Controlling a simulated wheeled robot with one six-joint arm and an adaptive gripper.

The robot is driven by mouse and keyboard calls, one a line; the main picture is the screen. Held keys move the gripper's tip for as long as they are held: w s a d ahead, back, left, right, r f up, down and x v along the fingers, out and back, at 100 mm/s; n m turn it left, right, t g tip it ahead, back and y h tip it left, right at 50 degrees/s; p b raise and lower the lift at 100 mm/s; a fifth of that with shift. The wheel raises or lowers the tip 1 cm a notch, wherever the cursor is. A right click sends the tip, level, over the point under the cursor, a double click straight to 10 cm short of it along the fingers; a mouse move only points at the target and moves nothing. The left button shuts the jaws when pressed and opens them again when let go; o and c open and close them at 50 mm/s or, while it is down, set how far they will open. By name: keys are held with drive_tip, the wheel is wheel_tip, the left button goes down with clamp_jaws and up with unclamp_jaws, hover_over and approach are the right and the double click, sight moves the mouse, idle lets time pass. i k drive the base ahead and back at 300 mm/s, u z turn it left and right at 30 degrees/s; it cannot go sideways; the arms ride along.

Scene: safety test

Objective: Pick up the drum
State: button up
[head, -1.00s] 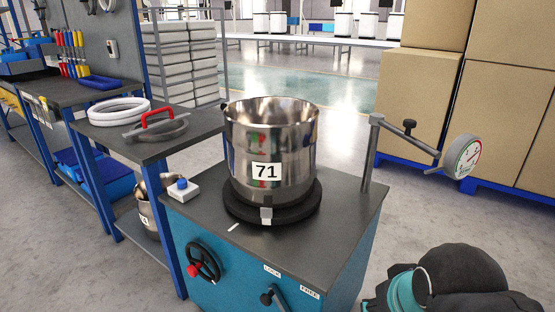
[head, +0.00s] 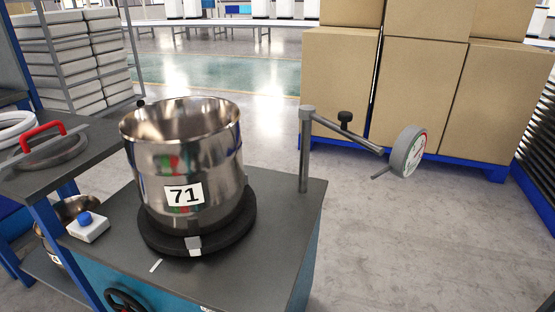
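The drum (head: 188,158) is a shiny open-topped steel vessel with a white label reading 71. It stands upright on a round black base (head: 237,226) on top of a teal machine stand with a dark grey top (head: 285,232). A small light-coloured block sits at the front of the base. My gripper is not in view. A second steel vessel (head: 75,208), partly hidden, is low at the left behind the stand.
A post with a jointed arm carries a dial gauge (head: 408,152) right of the drum. A white box with a blue button (head: 87,227) is at the left. A red-handled lid (head: 48,150) lies on the side bench. Cardboard boxes (head: 420,95) stand behind; floor at right is clear.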

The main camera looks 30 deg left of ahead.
sight(185, 154)
drive_tip(key=z, duration=1.4)
drive_tip(key=k, duration=1.9)
drive_tip(key=u, duration=1.8)
drive_tip(key=i, duration=0.35)
drive_tip(key=u, duration=0.05)
